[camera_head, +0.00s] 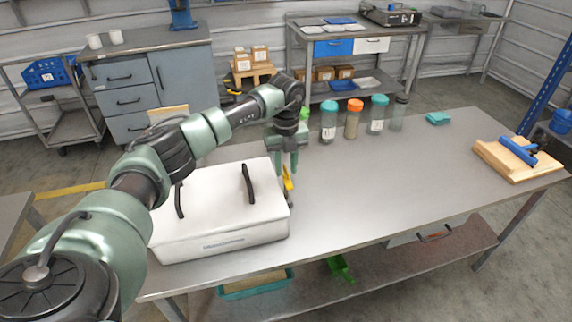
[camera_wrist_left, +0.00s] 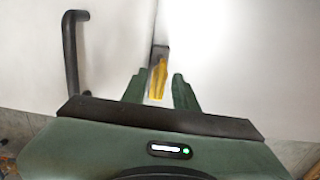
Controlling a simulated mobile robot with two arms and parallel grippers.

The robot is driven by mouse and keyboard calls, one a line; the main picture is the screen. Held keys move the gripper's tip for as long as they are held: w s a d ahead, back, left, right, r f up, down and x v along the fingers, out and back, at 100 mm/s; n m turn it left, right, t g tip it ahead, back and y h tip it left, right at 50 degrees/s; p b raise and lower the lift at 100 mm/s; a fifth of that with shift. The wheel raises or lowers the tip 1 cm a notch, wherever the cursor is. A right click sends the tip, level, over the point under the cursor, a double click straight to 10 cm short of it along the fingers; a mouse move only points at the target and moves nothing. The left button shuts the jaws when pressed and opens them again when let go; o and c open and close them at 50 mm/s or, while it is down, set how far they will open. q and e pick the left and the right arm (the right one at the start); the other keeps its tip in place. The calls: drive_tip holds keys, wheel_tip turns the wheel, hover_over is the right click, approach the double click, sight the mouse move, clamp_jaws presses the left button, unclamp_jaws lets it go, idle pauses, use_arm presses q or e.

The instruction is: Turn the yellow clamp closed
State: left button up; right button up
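The yellow clamp (camera_head: 287,179) is on the right side of the white lidded hopper box (camera_head: 222,212), near the lid's edge. In the left wrist view the clamp (camera_wrist_left: 158,79) stands out as a yellow lever on a dark mount, between and just beyond the fingertips. My left gripper (camera_head: 286,168) points down at the clamp, partly hiding it. In the left wrist view its green fingers (camera_wrist_left: 160,88) are apart, with a gap around the lever; I cannot tell whether they touch it. My right gripper is not in view.
Dark handles (camera_head: 249,184) stand up from the lid. Several jars (camera_head: 353,118) line the table's back edge. A teal cloth (camera_head: 438,118) and a wooden board with a blue tool (camera_head: 517,158) lie at the right. The middle of the metal table (camera_head: 375,185) is clear.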

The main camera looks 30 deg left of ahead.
use_arm(q)
clamp_jaws()
drive_tip(key=shift+m, duration=0.3)
drive_tip(key=m+b, duration=0.1)
drive_tip(key=m, duration=0.5)
drive_tip(key=m+b, duration=0.1)
drive_tip(key=m, duration=0.4)
drive_tip(key=shift+m, duration=0.3)
drive_tip(key=m, duration=0.5)
drive_tip(key=shift+m+b, duration=0.3)
drive_tip(key=shift+b, duration=0.1)
drive_tip(key=shift+m, duration=0.3)
